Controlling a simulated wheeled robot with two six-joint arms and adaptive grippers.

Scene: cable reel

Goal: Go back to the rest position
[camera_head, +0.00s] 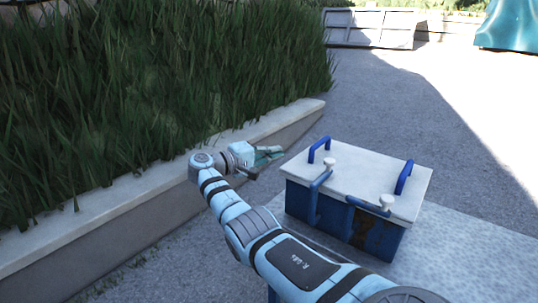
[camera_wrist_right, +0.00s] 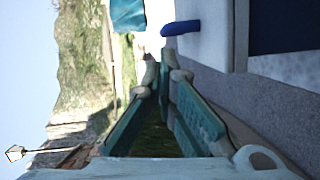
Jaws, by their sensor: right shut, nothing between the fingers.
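My right arm reaches from the lower right of the head view, and my right gripper (camera_head: 268,155) is at the left of a box. Its teal fingers also show in the wrist view, with their tips (camera_wrist_right: 162,76) together and nothing between them. The blue box (camera_head: 335,217) has a white top (camera_head: 365,180) with blue handles. The gripper is in the air beside the box, apart from it. My left gripper is not in view.
A low stone wall (camera_head: 120,204) with tall grass (camera_head: 150,90) runs along the left. The box stands on a pale surface (camera_head: 460,255). Grey paving (camera_head: 400,110) behind it is open. A white slatted thing (camera_head: 370,28) and a teal object (camera_head: 508,25) stand far back.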

